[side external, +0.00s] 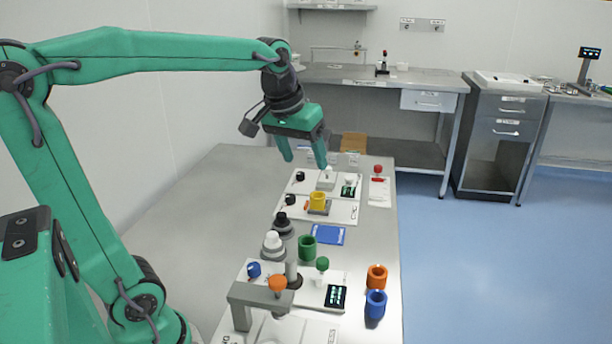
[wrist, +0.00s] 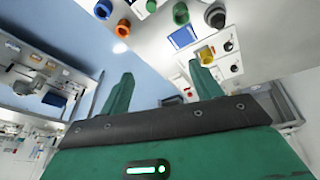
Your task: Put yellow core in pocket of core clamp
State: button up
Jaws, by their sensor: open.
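The yellow core (side external: 318,200) is a short yellow cylinder. It stands upright at a small grey block (side external: 327,211) on a white panel, which looks like the core clamp. I cannot tell how deep it sits in the pocket. The core also shows in the wrist view (wrist: 206,55), beyond one finger. My gripper (side external: 305,162) is open and empty, above and behind the core in the side view, and apart from it. Both fingers show spread in the wrist view (wrist: 161,69).
A green core (side external: 307,248), an orange core (side external: 377,278) and a blue core (side external: 376,304) stand nearer on the table. A blue pad (side external: 328,234) and black and white knobbed parts (side external: 273,245) lie close by. The table's left side (side external: 200,220) is clear.

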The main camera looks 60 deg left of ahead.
jog(key=s+d+f+m+t, duration=0.1)
jog(key=s+d+f+m, duration=0.1)
jog(key=s, duration=0.4)
jog(key=s+d+f+m, duration=0.2)
jog(key=s+d+f, duration=0.1)
jog(key=s, duration=0.4)
jog(key=shift+f+t+h, duration=0.3)
jog(key=shift+f+t, duration=0.1)
jog(key=shift+f, duration=0.3)
jog(key=shift+d, duration=0.1)
